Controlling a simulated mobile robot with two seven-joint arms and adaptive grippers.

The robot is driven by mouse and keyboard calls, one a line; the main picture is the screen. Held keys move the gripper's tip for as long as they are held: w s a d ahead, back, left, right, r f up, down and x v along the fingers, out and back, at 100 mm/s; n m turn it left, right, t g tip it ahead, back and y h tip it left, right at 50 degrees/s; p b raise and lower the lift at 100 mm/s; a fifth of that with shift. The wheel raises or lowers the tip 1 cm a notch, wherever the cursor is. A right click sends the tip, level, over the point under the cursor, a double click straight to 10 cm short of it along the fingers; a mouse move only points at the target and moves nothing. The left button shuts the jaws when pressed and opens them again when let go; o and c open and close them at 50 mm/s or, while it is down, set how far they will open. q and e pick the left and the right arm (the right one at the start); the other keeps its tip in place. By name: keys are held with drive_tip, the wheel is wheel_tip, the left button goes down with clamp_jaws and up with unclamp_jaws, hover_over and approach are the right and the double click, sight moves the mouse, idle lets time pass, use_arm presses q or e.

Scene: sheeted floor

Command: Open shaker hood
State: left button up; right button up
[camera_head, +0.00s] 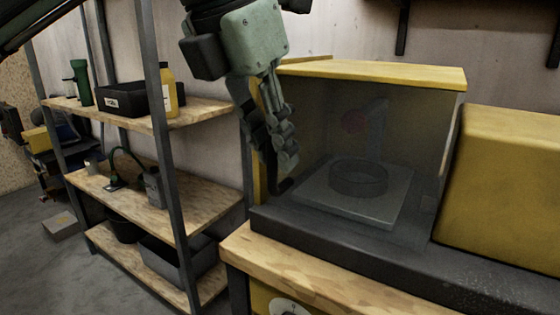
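The shaker stands on a wooden-topped bench at the right, with a dark base (340,245) and a yellow housing (515,185) on its right. Its hood (385,76) has a yellow top and a see-through smoky front, and appears down over the platform. The finger gap is unclear from this side. My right gripper is out of view.
A wooden shelf rack (200,115) with dark posts stands left of the bench, holding a black bin (125,102), a yellow bottle (169,92) and a green item (80,82). A narrow gap separates rack and bench. Open floor (50,260) lies at the lower left.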

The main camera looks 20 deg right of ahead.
sight(280, 187)
use_arm(q)
drive_tip(key=shift+x, duration=1.65)
clamp_jaws()
drive_tip(key=shift+r, duration=0.1)
